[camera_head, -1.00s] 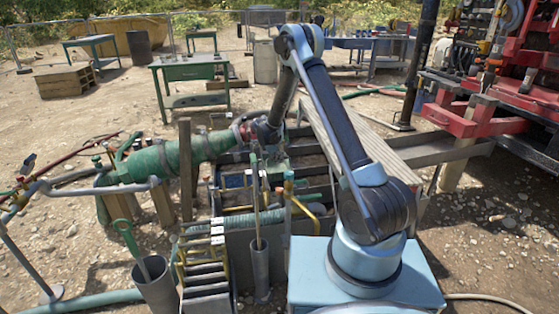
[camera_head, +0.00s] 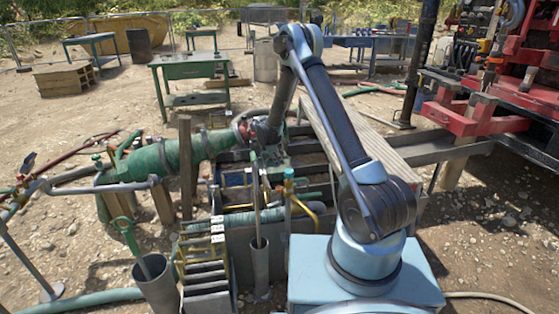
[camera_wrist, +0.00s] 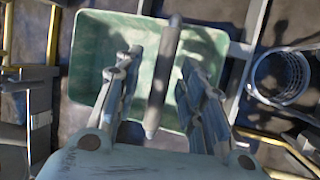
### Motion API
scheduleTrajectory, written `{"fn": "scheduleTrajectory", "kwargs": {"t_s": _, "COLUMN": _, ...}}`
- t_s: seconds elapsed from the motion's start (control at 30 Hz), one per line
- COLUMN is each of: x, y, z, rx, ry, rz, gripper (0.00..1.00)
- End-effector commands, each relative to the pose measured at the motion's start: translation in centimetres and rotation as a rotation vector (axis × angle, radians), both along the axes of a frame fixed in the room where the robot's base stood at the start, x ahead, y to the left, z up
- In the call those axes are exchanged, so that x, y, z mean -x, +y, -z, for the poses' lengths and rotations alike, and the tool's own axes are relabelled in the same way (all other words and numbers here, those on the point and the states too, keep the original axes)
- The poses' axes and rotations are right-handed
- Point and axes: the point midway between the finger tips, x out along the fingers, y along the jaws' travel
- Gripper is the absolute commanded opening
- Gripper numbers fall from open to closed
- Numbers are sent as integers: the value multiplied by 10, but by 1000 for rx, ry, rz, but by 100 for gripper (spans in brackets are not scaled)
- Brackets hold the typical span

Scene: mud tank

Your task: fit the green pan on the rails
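The green pan (camera_wrist: 93,42) lies below my gripper in the wrist view, a shallow tray with a raised rim. A grey bar (camera_wrist: 163,75), which looks like its handle, runs between my fingers. My gripper (camera_wrist: 160,78) is open, with a finger on each side of the bar and gaps between. In the head view my gripper (camera_head: 262,146) is low over the tank, and the pan there is mostly hidden and too small to make out. Grey beams (camera_wrist: 247,58) pass beside the pan in the wrist view; I cannot tell which are the rails.
A wire-mesh cylinder (camera_wrist: 281,77) stands right of the pan. Yellow pipes (camera_wrist: 264,139) cross nearby. In the head view, a green pipe (camera_head: 160,163) and a wooden post (camera_head: 185,165) stand left of my gripper; a plank (camera_head: 370,132) lies right. Upright tubes (camera_head: 260,268) stand in front.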

Motion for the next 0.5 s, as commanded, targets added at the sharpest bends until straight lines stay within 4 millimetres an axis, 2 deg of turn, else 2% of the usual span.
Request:
{"fn": "scheduleTrajectory", "kwargs": {"t_s": 0.27, "x": 2, "y": 2, "z": -4, "rx": 0, "ry": 0, "rz": 0, "gripper": 37}}
{"fn": "scheduleTrajectory", "kwargs": {"t_s": 0.5, "x": 13, "y": 11, "z": -34, "rx": -1, "ry": 0, "rz": 0, "gripper": 37}}
